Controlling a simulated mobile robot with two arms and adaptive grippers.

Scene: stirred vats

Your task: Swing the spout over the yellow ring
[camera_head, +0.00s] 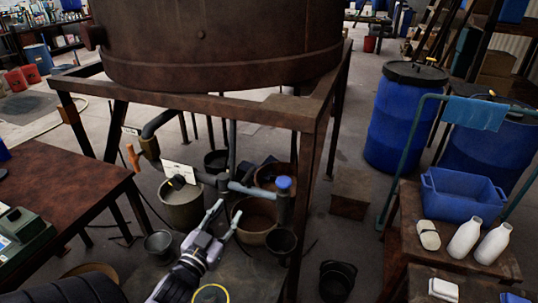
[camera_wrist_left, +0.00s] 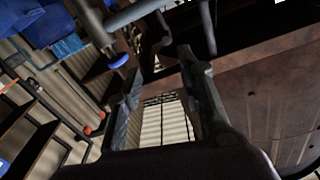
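The spout (camera_head: 284,206) is a grey pipe end pointing down, with a blue cap (camera_head: 284,183) on top, at the right end of a grey horizontal pipe (camera_head: 250,190) below the vat. The blue cap also shows in the left wrist view (camera_wrist_left: 118,61). The yellow ring (camera_head: 210,294) lies at the bottom edge of the head view, partly cut off, left of and nearer than the spout. My left gripper (camera_head: 229,210) is open, its fingers apart near the pipe, left of the spout. I cannot tell whether it touches the pipe. My right gripper is not in view.
A large rusty vat (camera_head: 220,45) stands on a brown metal frame (camera_head: 318,112). Brown pots (camera_head: 255,232) and a dark cup (camera_head: 281,243) stand near the spout. A red-brown table (camera_head: 70,190) is left; a wooden bench (camera_head: 425,252) with white bottles (camera_head: 464,240) is right.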

